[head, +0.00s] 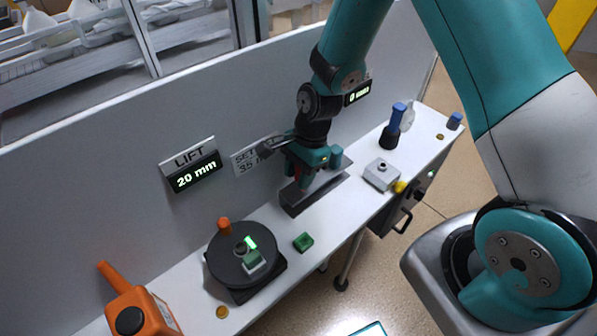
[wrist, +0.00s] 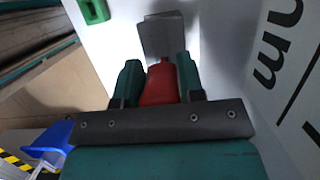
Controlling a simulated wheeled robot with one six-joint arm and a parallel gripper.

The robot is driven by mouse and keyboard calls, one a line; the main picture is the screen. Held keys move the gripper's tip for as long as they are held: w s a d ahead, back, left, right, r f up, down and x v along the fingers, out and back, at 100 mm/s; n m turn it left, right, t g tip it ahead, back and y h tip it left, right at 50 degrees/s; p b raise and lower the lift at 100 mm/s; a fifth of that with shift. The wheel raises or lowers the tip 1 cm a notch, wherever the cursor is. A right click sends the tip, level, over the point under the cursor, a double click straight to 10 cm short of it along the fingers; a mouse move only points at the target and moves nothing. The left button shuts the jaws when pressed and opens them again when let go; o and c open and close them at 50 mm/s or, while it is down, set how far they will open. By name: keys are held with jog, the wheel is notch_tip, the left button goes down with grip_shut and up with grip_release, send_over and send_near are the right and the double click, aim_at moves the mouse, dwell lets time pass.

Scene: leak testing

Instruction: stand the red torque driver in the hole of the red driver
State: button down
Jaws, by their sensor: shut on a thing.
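My gripper (head: 309,168) is shut on the red torque driver (head: 302,177), low over the white bench in the head view. In the wrist view, the red driver (wrist: 161,84) sits between the two green fingers of my gripper (wrist: 158,65). A grey block (head: 293,203) stands on the bench directly below the gripper; it also shows beyond the driver in the wrist view (wrist: 162,35). The driver's lower end is hidden or too small to make out. I cannot tell whether it is in a hole or above the block.
A black round fixture (head: 227,268) with an orange knob stands left, a green block (head: 303,242) beside it. A blue-handled tool (head: 394,122) stands in a black holder at right, near a grey box (head: 381,174). A wall panel with a LIFT display (head: 194,172) runs behind.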

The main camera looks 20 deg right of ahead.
jog(key=shift+f+b, duration=0.9)
jog(key=shift+f, duration=0.55)
jog(key=c, duration=0.7)
grip_release()
jog(key=shift+r, duration=0.1)
jog(key=shift+o, duration=0.2)
jog(key=b+v, duration=0.3)
jog(key=v, duration=1.4)
jog(key=s+a+r+n+b, duration=0.1)
jog(key=s+a+r+n, duration=0.2)
jog(key=s+n, duration=0.7)
jog(key=s+a+r+n+t+y, duration=0.1)
jog(key=s+a+r+n, duration=0.2)
jog(key=s+n, duration=0.6)
jog(key=a+n, duration=0.2)
jog(key=shift+s+n+b, duration=0.3)
jog(key=shift+s+b, duration=0.05)
jog(key=shift+s, duration=0.05)
